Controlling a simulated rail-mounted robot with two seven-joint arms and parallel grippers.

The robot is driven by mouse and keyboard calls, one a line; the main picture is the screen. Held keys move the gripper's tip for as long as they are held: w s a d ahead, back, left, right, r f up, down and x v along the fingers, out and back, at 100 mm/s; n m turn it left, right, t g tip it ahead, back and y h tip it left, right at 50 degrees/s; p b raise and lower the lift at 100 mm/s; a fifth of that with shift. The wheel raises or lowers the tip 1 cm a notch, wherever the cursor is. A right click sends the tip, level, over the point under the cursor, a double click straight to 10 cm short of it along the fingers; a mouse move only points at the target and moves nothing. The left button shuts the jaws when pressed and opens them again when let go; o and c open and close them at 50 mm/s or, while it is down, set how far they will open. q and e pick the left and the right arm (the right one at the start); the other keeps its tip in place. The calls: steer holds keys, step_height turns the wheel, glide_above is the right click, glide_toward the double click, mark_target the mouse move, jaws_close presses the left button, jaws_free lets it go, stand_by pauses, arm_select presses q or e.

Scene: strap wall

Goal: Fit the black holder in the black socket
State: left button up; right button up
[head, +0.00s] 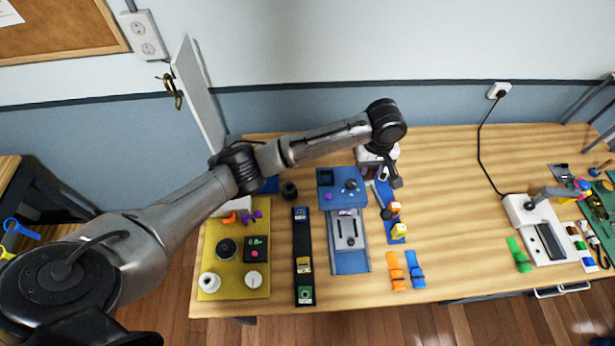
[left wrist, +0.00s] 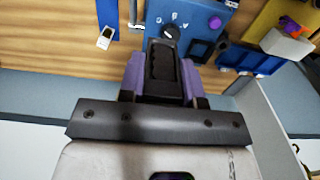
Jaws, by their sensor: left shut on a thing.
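My left gripper (head: 380,170) is over the back of the table, just right of the blue board (head: 343,200). In the left wrist view the gripper (left wrist: 163,80) is shut on a black ridged piece, which looks like the black holder (left wrist: 164,70), between purple-sided fingers. The holder is largely hidden in the head view. The black socket seems to be the dark square recess (head: 326,177) on the back left of the blue board. It also shows in the left wrist view (left wrist: 199,50), to the right of the held piece and apart from it. My right gripper is not in view.
The blue board carries a dark knob (head: 351,184) and a purple button (head: 328,197). A yellow mat (head: 212,270), a black strip (head: 304,240) and a blue strip (head: 384,198) with small parts lie around. Clear table lies to the right.

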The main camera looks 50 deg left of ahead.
arm_select(q)
steer(key=s+a+f, duration=0.1)
steer(key=a+f, duration=0.1)
steer(key=a, duration=0.1)
steer(key=s+a+f, duration=0.1)
steer(key=a+f, duration=0.1)
steer(key=a, duration=0.2)
steer(key=s+a+f+p, duration=0.1)
steer(key=a+f, duration=0.1)
steer(key=a, duration=0.1)
steer(key=shift+s+a+f, duration=0.1)
steer(key=shift+a+f, duration=0.05)
steer(key=shift+a, duration=0.1)
steer(key=shift+s+a+f, duration=0.1)
steer(key=shift+a+f, duration=0.15)
steer(key=shift+a, duration=0.1)
steer(key=shift+f, duration=2.05)
steer(key=shift+f+p, duration=0.1)
steer(key=shift+p, duration=0.2)
steer(key=o, duration=1)
